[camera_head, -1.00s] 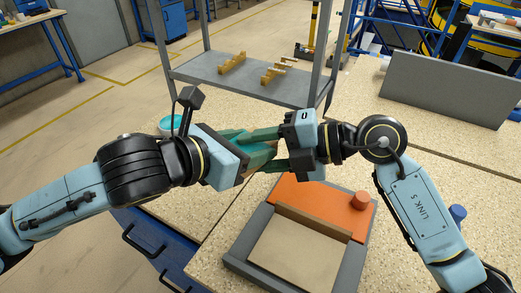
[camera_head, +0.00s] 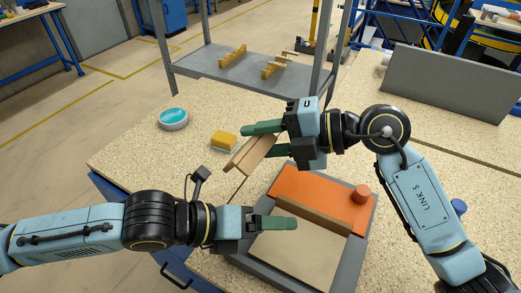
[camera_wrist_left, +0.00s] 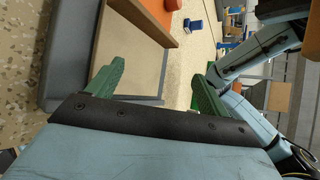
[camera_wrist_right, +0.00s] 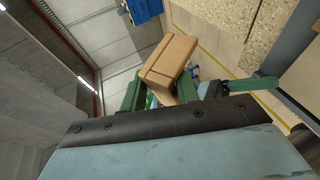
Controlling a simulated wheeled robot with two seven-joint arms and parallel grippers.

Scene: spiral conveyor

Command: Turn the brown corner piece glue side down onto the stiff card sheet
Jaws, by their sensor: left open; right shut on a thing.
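The brown corner piece (camera_head: 258,148) is held by my right gripper (camera_head: 266,140), which is shut on it above the table. It also shows in the right wrist view (camera_wrist_right: 168,66), tilted between the green fingers. I cannot tell which face bears glue. The stiff card sheet (camera_head: 298,252) lies flat in a grey tray (camera_head: 352,252), with a raised brown strip along its far edge. My left gripper (camera_head: 285,222) is open and empty, over the left part of the card. The left wrist view shows its spread green fingers (camera_wrist_left: 155,85) and the card sheet (camera_wrist_left: 125,55) beyond.
An orange block (camera_head: 318,196) with a round knob (camera_head: 360,194) sits at the tray's far side. A yellow sponge (camera_head: 223,141) and a teal-filled bowl (camera_head: 173,119) stand on the table at left. A grey upright panel (camera_head: 445,82) stands at right.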

